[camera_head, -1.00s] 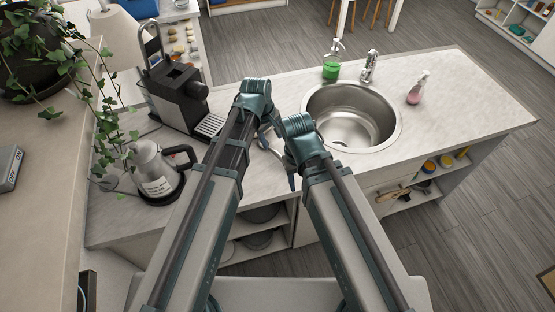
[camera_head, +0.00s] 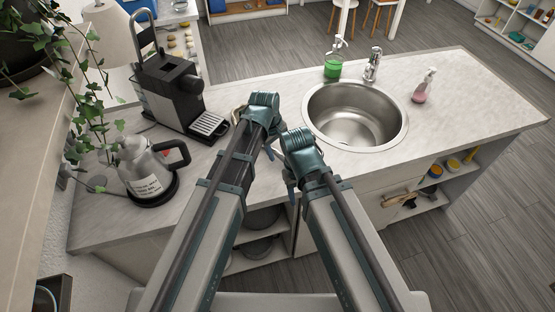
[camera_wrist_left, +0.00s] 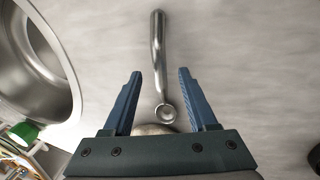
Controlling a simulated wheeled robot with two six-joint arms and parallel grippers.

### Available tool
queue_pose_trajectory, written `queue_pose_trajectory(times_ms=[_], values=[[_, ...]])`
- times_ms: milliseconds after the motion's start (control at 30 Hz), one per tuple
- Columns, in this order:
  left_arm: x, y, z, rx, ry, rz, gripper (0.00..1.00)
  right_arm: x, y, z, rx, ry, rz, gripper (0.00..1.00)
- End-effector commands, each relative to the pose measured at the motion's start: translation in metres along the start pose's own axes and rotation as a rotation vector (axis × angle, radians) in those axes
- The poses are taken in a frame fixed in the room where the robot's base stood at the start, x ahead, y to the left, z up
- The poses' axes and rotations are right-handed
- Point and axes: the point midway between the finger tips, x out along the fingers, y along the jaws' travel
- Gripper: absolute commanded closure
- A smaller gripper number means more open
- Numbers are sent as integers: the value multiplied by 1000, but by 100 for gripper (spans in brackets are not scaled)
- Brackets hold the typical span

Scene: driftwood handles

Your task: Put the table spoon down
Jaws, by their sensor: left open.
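A shiny metal spoon (camera_wrist_left: 158,55) lies on the pale counter in the left wrist view. Its handle points up the picture, and its lower end and rounded part (camera_wrist_left: 152,129) run in behind the gripper's palm. My left gripper (camera_wrist_left: 160,88) is open, with one blue finger on each side of the spoon and a gap on both sides. In the head view my left gripper (camera_head: 270,150) is over the counter, left of the sink, mostly hidden by its own wrist. My right gripper (camera_head: 291,185) hangs near the counter's front edge; its fingers are too hidden to judge.
A coffee machine (camera_head: 168,95) and kettle (camera_head: 145,172) stand to the left. The counter (camera_head: 470,95) is clear at far right.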

Motion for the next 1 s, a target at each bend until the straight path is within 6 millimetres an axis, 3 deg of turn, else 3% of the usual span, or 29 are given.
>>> queue_pose_trajectory(times_ms=[33,100,400,733,1000], values=[[13,-1,-1,0,0,0,42,13,-1,-1,0,0,0,50],[19,-1,-1,0,0,0,42,19,-2,-1,1,0,0,50],[19,0,0,-1,0,0,42,18,-2,-1,1,0,0,50],[19,0,0,0,0,0,100,18,-2,-1,1,0,0,50],[19,0,0,0,0,0,100,18,-2,-1,1,0,0,50]])
